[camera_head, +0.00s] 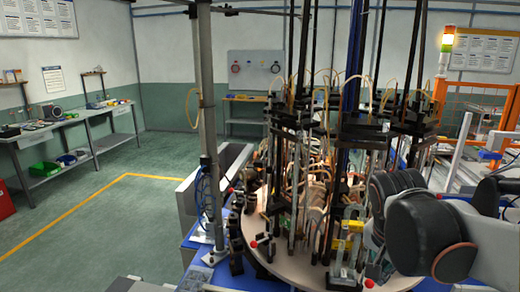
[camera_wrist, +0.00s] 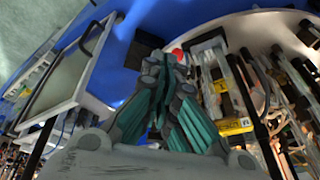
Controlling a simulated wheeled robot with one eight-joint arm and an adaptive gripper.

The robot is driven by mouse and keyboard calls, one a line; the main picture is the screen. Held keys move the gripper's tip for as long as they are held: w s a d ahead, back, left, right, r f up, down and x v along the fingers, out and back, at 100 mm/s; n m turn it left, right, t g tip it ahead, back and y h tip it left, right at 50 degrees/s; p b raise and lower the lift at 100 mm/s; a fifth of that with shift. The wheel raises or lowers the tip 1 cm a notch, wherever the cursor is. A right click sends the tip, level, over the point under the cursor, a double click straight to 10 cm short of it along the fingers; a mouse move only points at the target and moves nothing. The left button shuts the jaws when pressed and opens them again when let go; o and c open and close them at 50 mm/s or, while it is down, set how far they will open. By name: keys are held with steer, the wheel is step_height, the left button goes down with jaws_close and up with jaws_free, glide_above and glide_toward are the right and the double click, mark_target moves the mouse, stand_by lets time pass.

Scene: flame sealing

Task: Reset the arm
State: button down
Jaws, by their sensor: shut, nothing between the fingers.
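My gripper (camera_wrist: 163,65) shows in the wrist view with its green-padded fingers drawn together and nothing held between them. Its tips are near the rim of the round turntable of the flame sealing machine. In the head view my arm's black and white links fill the lower right, and the gripper itself is hard to make out behind the machine's parts. The round turntable (camera_head: 283,262) carries several upright rods, hoses and clamps around its edge. A red knob (camera_wrist: 178,53) shows just beyond the fingertips in the wrist view.
The machine's blue base (camera_head: 196,262) and a grey upright post (camera_head: 208,120) stand left of the turntable. An orange fence (camera_head: 475,88) is at the right. Workbenches (camera_head: 70,118) line the left wall. The green floor at left, with a yellow line (camera_head: 90,206), is clear.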

steer(key=s+a+f+n+t+y+b, duration=0.2)
steer(key=s+a+f+n+t+b, duration=0.2)
steer(key=n, duration=0.7)
steer(key=shift+s+a+f+y+b, duration=0.4)
steer(key=shift+s+a+f, duration=0.6)
steer(key=shift+s+a, duration=0.95)
steer(key=shift+s+d, duration=0.3)
steer(key=shift+d, duration=0.05)
